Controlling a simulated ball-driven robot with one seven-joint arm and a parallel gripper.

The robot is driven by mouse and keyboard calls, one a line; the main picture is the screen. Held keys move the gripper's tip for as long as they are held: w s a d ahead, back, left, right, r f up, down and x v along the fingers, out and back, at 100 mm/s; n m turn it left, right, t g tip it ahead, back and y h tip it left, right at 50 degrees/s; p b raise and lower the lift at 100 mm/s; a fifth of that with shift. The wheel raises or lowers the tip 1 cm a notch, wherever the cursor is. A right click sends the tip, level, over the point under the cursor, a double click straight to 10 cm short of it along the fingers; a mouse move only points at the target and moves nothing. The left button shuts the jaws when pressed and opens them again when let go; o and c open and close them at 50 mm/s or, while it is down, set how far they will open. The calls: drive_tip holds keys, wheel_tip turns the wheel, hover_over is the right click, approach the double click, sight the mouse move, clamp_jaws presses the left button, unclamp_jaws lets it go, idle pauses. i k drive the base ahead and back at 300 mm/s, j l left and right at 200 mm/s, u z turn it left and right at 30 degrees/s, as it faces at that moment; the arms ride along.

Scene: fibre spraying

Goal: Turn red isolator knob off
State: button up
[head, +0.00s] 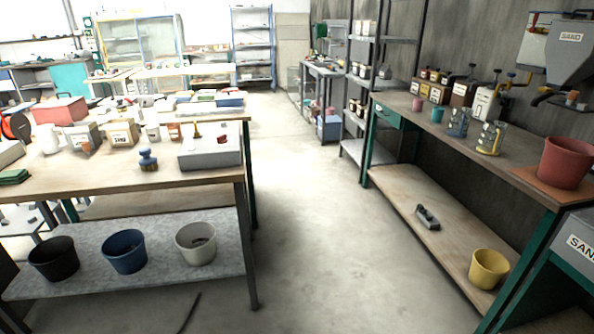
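I cannot make out a red isolator knob for certain. A grey box (209,154) sits at the near right corner of the left workbench. A small red spot (222,139) shows on its top, too small to tell what it is. A small yellow upright part (197,131) stands by its back left edge. A red-orange round thing (20,126) is cut by the left edge of the picture. My gripper is not in view.
The left workbench (205,178) carries boxes and a blue-topped brush (148,160), with several buckets on its lower shelf. The right workbench (455,148) holds a red pot (566,161) and jars. A clear concrete aisle (310,220) runs between them.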

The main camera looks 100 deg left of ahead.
sight(222, 139)
drive_tip(key=u, duration=4)
